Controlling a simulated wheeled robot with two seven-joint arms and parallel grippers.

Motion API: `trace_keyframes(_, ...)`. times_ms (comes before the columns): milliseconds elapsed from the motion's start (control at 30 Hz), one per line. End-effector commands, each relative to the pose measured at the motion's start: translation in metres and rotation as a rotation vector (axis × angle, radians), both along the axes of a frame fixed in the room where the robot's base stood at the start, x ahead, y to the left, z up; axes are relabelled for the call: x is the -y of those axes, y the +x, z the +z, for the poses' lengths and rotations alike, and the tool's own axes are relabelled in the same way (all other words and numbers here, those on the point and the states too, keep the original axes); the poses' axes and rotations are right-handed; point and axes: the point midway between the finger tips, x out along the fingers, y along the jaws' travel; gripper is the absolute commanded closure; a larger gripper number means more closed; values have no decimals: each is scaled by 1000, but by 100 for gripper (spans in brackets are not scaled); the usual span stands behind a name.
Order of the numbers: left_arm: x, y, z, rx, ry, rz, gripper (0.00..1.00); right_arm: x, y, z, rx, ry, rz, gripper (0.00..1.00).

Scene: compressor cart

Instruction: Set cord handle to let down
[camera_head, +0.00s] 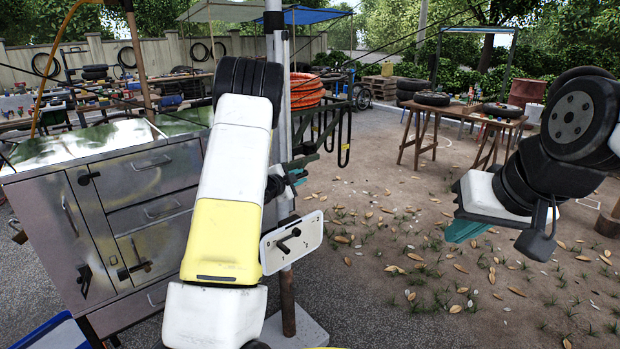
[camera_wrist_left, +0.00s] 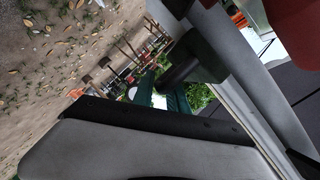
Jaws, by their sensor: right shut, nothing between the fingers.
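A white plate (camera_head: 308,240) is fixed to the grey upright post (camera_head: 279,205), low and right of my left forearm in the head view. A small dark handle (camera_head: 288,240) sticks out from it, tilted; I take it for the cord handle. My left gripper (camera_head: 297,176) is mostly hidden behind my arm, beside the post and above the plate; only teal and dark parts show. The left wrist view shows dark green parts close to a long pale bar, but not clearly what lies between the fingers. My right gripper (camera_head: 465,231) is shut and empty, over open ground at the right.
A metal drawer cabinet (camera_head: 150,215) stands close at the left. An orange hose coil (camera_head: 306,90) hangs behind the post. A wooden table (camera_head: 468,115) stands further back at the right. Leaf-strewn ground between is clear.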

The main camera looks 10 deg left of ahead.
Motion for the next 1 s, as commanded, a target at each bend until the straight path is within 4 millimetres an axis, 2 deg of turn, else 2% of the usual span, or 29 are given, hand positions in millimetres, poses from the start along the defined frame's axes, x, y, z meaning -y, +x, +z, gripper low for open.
trace_keyframes(33, 0, 0, 0, 0, 0, 0, 93, 0, 0, 0, 0, 0, 0, 100)
trace_keyframes(67, 0, 0, 0, 0, 0, 0, 99, 0, 0, 0, 0, 0, 0, 100)
trace_keyframes(100, 0, 0, 0, 0, 0, 0, 100, 0, 0, 0, 0, 0, 0, 100)
trace_keyframes(1000, 0, 0, 0, 0, 0, 0, 100, 0, 0, 0, 0, 0, 0, 100)
